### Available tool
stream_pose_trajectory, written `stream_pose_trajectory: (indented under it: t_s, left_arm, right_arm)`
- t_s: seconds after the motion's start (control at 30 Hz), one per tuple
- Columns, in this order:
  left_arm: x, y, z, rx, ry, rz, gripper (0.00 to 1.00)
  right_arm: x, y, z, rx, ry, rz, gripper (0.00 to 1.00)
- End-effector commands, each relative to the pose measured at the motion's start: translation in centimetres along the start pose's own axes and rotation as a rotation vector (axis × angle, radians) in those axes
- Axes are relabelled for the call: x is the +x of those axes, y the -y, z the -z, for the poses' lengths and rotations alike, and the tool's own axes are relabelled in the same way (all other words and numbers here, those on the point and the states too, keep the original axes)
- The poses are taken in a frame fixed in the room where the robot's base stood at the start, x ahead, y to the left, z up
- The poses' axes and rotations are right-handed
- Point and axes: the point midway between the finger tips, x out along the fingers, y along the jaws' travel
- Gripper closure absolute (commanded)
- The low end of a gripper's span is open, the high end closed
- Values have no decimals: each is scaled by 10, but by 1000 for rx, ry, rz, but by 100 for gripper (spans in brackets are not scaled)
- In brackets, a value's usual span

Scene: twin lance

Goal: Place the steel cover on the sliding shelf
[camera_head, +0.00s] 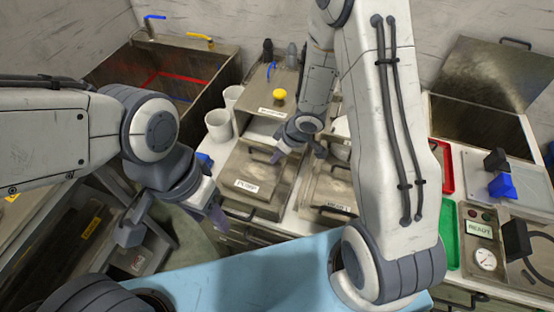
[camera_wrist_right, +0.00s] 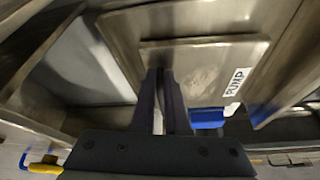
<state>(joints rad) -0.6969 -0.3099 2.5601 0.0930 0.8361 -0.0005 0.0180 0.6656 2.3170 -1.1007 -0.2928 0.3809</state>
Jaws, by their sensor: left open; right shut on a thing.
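The steel cover (camera_head: 262,171) is a square metal plate with a white label near its front edge. It sits over the middle counter in the head view. In the right wrist view the plate (camera_wrist_right: 205,68) has a "PUMP" label at its right side. My right gripper (camera_head: 290,150) is at the plate's far edge and its narrow fingers (camera_wrist_right: 162,95) are shut at that edge; the exact grip is partly hidden. My left gripper (camera_head: 172,222) is open and empty, in front and left of the counter. I cannot tell which surface is the sliding shelf.
A steel panel with a yellow knob (camera_head: 279,95) stands behind the cover. White cups (camera_head: 219,125) stand left of it. A deep steel sink (camera_head: 205,68) is at the back left. Red (camera_head: 446,168) and green (camera_head: 447,232) trays lie at right, beyond my right arm.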

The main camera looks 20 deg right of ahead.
Motion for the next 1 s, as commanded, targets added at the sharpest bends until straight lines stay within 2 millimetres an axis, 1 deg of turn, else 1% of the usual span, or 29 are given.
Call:
stream_pose_trajectory:
  t_s: [0.03, 0.27, 0.4, 0.43, 0.5, 0.83, 0.93, 1.0]
  left_arm:
    - [3, 0, 0, 0, 0, 0, 50]
    - [1, 0, 0, 0, 0, 0, 50]
    - [5, 0, 0, 0, 0, 0, 50]
    - [4, 0, 0, 0, 0, 0, 50]
    - [3, 0, 0, 0, 0, 0, 50]
    - [2, 0, 0, 0, 0, 0, 50]
    - [-4, 0, 0, 0, 0, 0, 50]
    - [-11, -1, 1, 0, 0, 0, 50]
  right_arm:
    - [3, 0, 0, -1, -3, -1, 100]
    - [2, 0, 1, -1, -4, -1, 100]
    - [6, 0, -1, -1, -3, -1, 100]
    - [5, 0, -1, -1, -2, -1, 80]
    - [5, 0, -1, -1, -2, -1, 58]
    - [3, 0, 0, -2, -2, -1, 58]
    - [-6, 0, 1, -1, -2, -1, 58]
    - [-19, -1, 2, 0, -3, -3, 58]
